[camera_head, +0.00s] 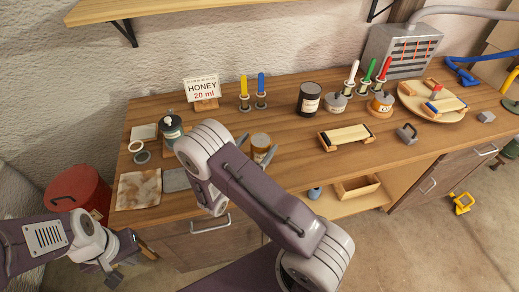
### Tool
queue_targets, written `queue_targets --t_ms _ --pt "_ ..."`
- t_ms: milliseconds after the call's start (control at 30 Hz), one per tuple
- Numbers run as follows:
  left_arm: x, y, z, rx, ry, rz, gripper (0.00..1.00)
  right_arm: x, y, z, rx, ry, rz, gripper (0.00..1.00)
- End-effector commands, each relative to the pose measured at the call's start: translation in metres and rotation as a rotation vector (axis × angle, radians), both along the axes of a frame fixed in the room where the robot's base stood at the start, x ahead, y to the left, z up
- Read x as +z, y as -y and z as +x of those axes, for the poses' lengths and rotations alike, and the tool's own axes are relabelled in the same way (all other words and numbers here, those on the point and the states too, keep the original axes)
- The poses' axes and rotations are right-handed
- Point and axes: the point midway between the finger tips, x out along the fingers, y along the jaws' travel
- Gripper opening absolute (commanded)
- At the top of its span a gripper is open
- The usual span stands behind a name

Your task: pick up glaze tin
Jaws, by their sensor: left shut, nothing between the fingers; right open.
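A small amber-brown tin with a pale label (260,141) stands on the wooden bench, near the front middle. My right gripper (257,151) is open at this tin, with a finger showing on either side; its arm hides part of the bench, and I cannot tell whether the fingers touch the tin. The labels are too small to read, so I cannot tell which is the glaze tin. My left gripper (128,264) is shut and empty, low in front of the bench.
A "HONEY 20 ml" sign (202,88), candle-like coloured sticks (244,88) and a grey jar (336,102) stand behind. A dark bottle (172,128) is left of my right arm. A wooden frame (345,136) and round tray (430,111) are right. A red bin (78,190) stands left.

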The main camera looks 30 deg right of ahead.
Motion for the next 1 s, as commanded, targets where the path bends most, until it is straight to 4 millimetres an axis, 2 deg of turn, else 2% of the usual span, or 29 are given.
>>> queue_targets --t_ms 100,200,467,567,800,1000 --pt "0.009 0.000 0.000 0.000 0.000 0.000 0.00 0.003 0.022 0.010 -0.007 0.001 0.000 0.90" --pt "0.010 0.000 0.000 0.000 0.000 0.000 0.00 0.002 0.034 0.018 -0.006 0.001 0.001 0.90" --pt "0.010 0.000 0.000 0.000 0.000 0.000 0.00 0.001 0.038 0.022 -0.002 0.001 0.001 0.90" --pt "0.010 0.000 0.000 0.000 0.000 0.000 0.00 0.001 0.038 0.022 -0.002 0.001 0.001 0.68" --pt "0.010 0.000 0.000 0.000 0.000 0.000 0.00 0.001 0.038 0.022 -0.002 0.001 0.001 0.03" --pt "0.010 0.000 0.000 0.000 0.000 0.000 0.00 0.001 0.038 0.022 -0.002 0.001 0.000 0.03"
